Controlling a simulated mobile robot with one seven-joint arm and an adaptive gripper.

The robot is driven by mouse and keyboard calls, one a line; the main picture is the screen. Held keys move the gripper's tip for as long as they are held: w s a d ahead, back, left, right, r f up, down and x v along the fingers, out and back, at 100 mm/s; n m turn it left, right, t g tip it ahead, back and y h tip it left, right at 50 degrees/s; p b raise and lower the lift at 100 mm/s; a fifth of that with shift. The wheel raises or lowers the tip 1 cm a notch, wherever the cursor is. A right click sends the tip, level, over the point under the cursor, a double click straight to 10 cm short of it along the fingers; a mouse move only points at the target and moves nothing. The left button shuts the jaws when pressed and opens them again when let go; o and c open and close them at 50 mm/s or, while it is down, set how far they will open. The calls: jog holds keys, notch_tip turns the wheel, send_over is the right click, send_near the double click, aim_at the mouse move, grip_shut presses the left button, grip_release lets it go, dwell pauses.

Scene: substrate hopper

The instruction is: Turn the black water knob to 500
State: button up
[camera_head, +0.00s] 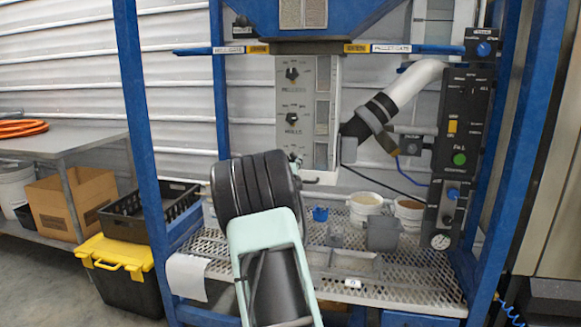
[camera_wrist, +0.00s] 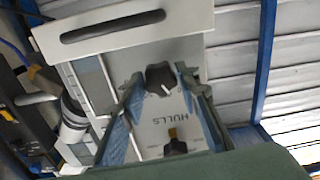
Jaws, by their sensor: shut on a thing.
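In the wrist view the black water knob (camera_wrist: 157,72) sits between the fingertips of my gripper (camera_wrist: 160,80), which is shut on it. A white mark shows on the knob, but the setting it points to cannot be read. The HULLS label and a second black knob (camera_wrist: 175,147) with a yellowish part lie below it in this picture. In the head view my arm covers the water knob and most of my gripper. Two black knobs, the upper one (camera_head: 292,73) and the hulls knob (camera_head: 292,118), show on the grey panel (camera_head: 283,92) above.
A slotted white box face (camera_wrist: 120,25) is close to my gripper in the wrist view. A grey pipe (camera_head: 415,80) with black bands and a control box (camera_head: 463,120) stand right of the panel. Blue frame posts (camera_head: 143,130) flank the hopper; buckets (camera_head: 365,203) stand on the mesh shelf.

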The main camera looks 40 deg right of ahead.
jog(key=m+b, duration=0.4)
jog(key=m, duration=0.3)
jog(key=shift+f, duration=0.15)
jog(key=m+b, duration=0.2)
jog(key=m, duration=0.2)
jog(key=shift+m, duration=0.3)
jog(key=shift+m+b, duration=0.5)
jog(key=shift+m, duration=0.3)
jog(key=o, duration=1.2)
jog(key=shift+c, duration=0.2)
jog(key=v, duration=1.2)
